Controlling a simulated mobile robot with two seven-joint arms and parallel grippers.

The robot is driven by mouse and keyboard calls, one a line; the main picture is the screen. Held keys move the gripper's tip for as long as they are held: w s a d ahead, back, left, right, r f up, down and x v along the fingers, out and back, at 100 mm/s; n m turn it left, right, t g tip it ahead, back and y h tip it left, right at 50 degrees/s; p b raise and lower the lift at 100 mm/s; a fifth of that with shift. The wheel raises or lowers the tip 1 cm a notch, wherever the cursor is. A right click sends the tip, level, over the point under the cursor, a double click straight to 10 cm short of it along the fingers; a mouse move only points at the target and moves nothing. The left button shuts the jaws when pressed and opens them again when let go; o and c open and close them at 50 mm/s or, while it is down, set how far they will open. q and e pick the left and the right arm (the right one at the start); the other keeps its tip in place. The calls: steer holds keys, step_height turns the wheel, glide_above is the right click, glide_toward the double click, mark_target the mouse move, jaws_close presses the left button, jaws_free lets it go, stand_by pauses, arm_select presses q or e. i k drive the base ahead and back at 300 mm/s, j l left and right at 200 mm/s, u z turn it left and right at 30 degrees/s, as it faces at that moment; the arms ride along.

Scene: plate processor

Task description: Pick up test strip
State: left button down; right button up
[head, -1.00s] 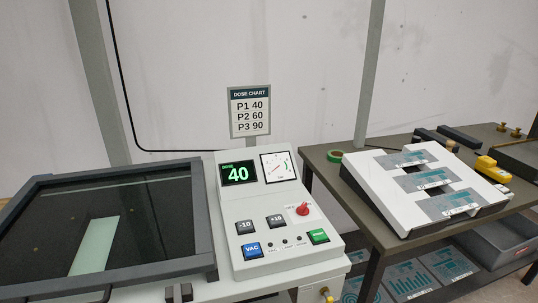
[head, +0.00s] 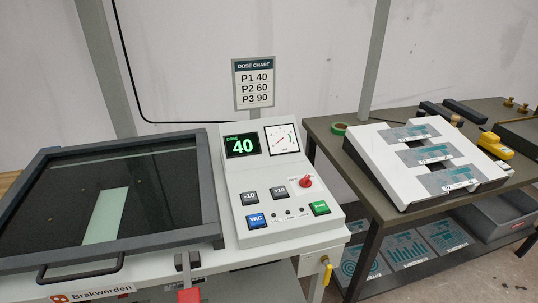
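A pale green strip (head: 106,215), which looks like the test strip, lies in the dark bed of the plate processor (head: 110,250) at the left of the head view. The dark-framed lid over it looks closed, with a black bar handle (head: 80,271) at its front edge. Neither of my grippers is in view.
The control panel (head: 280,190) shows 40, beside a dial gauge (head: 282,139). A dose chart (head: 254,83) stands behind. On the dark table (head: 345,183) at right, a white sloped rack (head: 385,155) holds several grey plates, near a yellow device (head: 496,146). Printed plates (head: 408,248) lie below.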

mark_target(444, 180)
steer(key=z, duration=1.25)
steer(key=i+l+u, duration=0.1)
steer(key=l, duration=0.3)
steer(key=i+l+u, duration=0.1)
steer(key=l, duration=0.3)
steer(key=i+l+u, duration=0.1)
steer(key=i+l, duration=0.15)
steer(key=l, duration=0.15)
